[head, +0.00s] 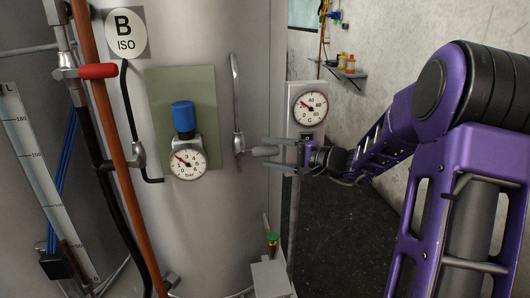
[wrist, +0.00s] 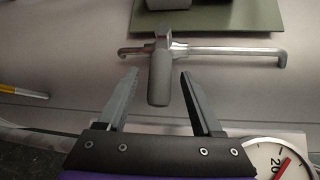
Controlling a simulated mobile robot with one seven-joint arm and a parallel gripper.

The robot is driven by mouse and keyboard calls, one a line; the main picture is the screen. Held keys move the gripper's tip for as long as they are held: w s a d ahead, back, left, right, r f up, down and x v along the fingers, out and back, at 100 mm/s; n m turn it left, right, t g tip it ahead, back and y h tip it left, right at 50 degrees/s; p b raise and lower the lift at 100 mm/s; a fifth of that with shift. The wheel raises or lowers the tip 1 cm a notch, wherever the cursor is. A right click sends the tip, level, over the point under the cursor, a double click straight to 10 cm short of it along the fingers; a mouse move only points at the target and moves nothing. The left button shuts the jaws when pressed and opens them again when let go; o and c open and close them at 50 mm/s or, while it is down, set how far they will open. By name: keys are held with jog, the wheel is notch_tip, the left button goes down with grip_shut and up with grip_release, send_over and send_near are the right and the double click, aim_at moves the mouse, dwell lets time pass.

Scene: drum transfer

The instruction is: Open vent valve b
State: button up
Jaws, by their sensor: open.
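A valve with a grey lever handle (head: 262,151) sits on a thin metal pipe (head: 236,95) on the big pale tank with the "B ISO" sign (head: 125,32). No label reading "vent" shows on it. The handle sticks out sideways, across the vertical pipe. In the wrist view the handle (wrist: 159,90) points toward my gripper and lies square to the pipe (wrist: 235,51). My gripper (wrist: 159,74) is open, with one finger on each side of the handle and a visible gap to both. In the head view my gripper (head: 270,153) reaches in from the right.
A green panel (head: 208,84) with a blue knob (head: 183,117) and a gauge (head: 188,158) is left of the valve. A post with a dial (head: 311,107) stands close beside my gripper. A red-handled valve (head: 97,71) is at left. Open floor (head: 345,240) lies right.

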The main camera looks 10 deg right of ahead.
jog(key=shift+x, duration=1.2)
grip_shut()
dwell(0.6)
